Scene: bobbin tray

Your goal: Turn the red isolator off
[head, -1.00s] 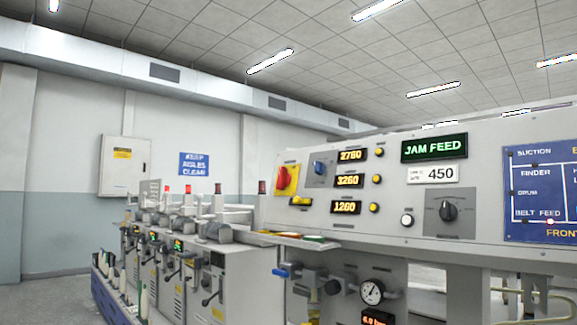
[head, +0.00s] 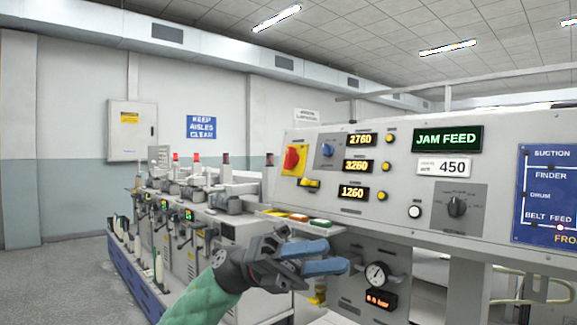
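The red isolator (head: 292,158) is a red rotary knob on a yellow plate, at the left end of the grey control panel (head: 400,222). Its handle looks roughly upright, slightly tilted; I cannot read any marks around it. My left gripper (head: 338,256) comes up from below in the head view, with a green sleeve and blue fingers. The two fingers look apart with nothing seen between them. It is below and to the right of the isolator, clear of it, in front of the lower panel. My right gripper is not in view.
Near the isolator are a blue rotary switch (head: 327,150), a yellow switch (head: 309,184) and lit number displays (head: 359,140). Further right is a black selector knob (head: 457,206). A shelf with coloured items (head: 298,217) juts out below the panel. A pressure gauge (head: 377,275) sits lower down.

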